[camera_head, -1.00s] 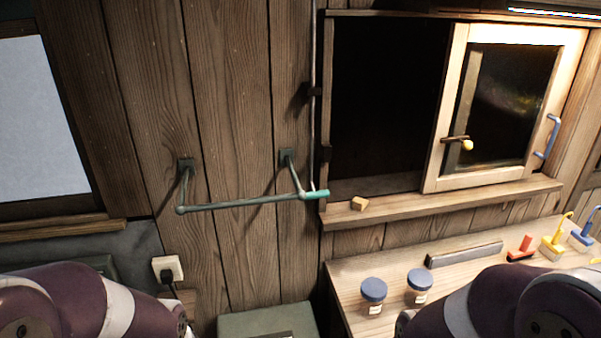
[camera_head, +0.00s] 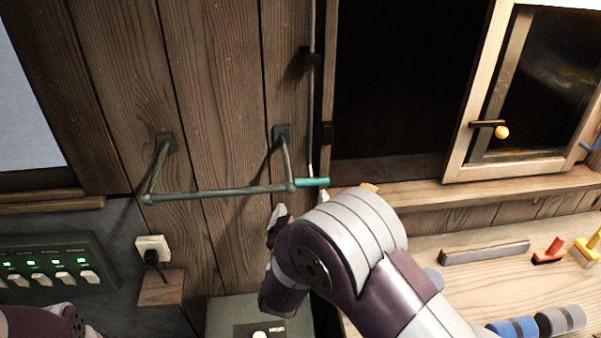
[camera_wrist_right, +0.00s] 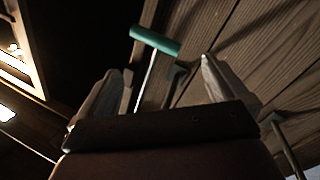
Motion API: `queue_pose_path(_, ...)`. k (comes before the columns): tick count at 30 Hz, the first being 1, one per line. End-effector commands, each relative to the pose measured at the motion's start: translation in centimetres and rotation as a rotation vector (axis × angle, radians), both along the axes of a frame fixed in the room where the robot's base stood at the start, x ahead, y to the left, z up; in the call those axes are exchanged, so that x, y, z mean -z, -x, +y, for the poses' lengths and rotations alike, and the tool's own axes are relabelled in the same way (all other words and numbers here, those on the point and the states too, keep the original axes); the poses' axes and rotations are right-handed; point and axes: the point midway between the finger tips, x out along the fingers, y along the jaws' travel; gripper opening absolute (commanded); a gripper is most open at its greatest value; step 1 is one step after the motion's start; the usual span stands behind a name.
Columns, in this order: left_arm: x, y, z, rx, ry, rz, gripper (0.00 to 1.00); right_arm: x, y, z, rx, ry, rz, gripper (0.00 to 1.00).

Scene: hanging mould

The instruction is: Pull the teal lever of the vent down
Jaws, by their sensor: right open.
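My left gripper is out of view; only part of my left arm shows at the bottom left.
A dark window opening with a wooden sill (camera_head: 430,194) is right of the lever. A workbench with a grey bar (camera_head: 484,252) and red tool (camera_head: 549,251) is at lower right. A switch panel (camera_head: 50,262) and wall socket (camera_head: 153,247) are at lower left.

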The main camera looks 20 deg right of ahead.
Motion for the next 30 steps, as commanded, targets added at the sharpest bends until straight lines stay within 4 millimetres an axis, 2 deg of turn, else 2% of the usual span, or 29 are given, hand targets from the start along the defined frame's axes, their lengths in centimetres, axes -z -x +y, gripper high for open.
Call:
queue_pose_path(1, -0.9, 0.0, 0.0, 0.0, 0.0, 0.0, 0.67, -0.5, -0.9, -0.8, 0.006, 0.0, 0.001, 1.0)
queue_pose_path(6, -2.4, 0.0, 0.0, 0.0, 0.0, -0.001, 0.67, -0.4, -4.6, -3.0, 0.003, -0.002, 0.003, 1.0)
queue_pose_path(12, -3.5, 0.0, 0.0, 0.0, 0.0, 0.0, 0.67, -0.3, -7.5, -4.6, 0.0, -0.003, 0.001, 1.0)
queue_pose_path(18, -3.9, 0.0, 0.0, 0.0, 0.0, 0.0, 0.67, -0.1, -8.9, -5.4, -0.002, -0.003, 0.002, 1.0)
queue_pose_path(26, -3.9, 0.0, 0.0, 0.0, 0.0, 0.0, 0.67, 0.0, -9.0, -5.5, -0.002, -0.003, 0.002, 1.0)
queue_pose_path(27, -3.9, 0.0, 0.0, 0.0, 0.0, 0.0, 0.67, 0.0, -9.0, -5.5, -0.002, -0.003, 0.002, 0.97)
queue_pose_path(29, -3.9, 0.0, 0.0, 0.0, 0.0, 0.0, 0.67, 0.0, -9.0, -5.5, -0.002, -0.003, 0.002, 0.77)
queue_pose_path(30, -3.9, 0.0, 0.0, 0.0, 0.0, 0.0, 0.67, 0.0, -9.0, -5.5, -0.002, -0.003, 0.002, 0.64)
